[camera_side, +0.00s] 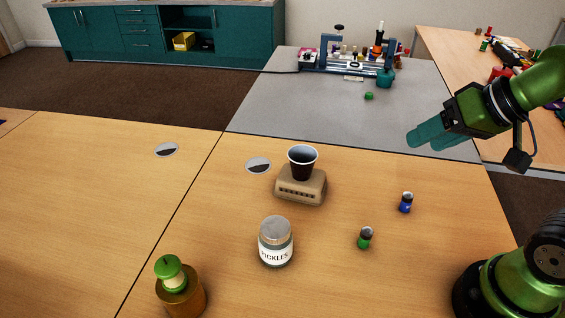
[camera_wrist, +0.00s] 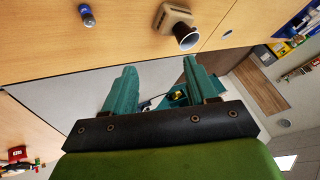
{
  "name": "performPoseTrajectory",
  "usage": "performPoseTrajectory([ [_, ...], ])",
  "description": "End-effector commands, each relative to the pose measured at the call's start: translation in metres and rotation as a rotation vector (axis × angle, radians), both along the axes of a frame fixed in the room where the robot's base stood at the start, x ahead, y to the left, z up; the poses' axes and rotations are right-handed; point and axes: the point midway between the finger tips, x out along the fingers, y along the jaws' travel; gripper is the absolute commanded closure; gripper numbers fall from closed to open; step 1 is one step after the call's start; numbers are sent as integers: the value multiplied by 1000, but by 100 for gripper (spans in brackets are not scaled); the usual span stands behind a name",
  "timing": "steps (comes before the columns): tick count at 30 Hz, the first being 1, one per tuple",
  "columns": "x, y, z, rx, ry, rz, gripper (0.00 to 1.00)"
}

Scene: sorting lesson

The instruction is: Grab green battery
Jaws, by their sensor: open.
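A small green battery (camera_side: 365,238) with a dark top stands upright on the wooden table in the side view, right of the pickle jar. A blue battery (camera_side: 406,202) stands upright behind it and to the right; it also shows at the top of the wrist view (camera_wrist: 87,16). My gripper (camera_side: 425,138) has teal fingers and hangs in the air, above and behind both batteries. In the wrist view my gripper (camera_wrist: 157,80) has its fingers apart with nothing between them. The green battery does not show in the wrist view.
A pickle jar (camera_side: 276,243), a beige box (camera_side: 300,190) with a dark cup (camera_side: 303,162) on it, and an amber bottle with a green top (camera_side: 180,290) stand on the table. A small green object (camera_side: 369,96) lies on the grey surface. Bare wood surrounds the batteries.

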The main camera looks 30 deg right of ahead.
Motion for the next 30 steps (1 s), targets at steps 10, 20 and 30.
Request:
performPoseTrajectory([
  [10,16,47,-41,-71,292,184,43],
  [20,26,71,-70,-214,603,148,43],
  [30,22,68,-119,-214,628,103,43],
])
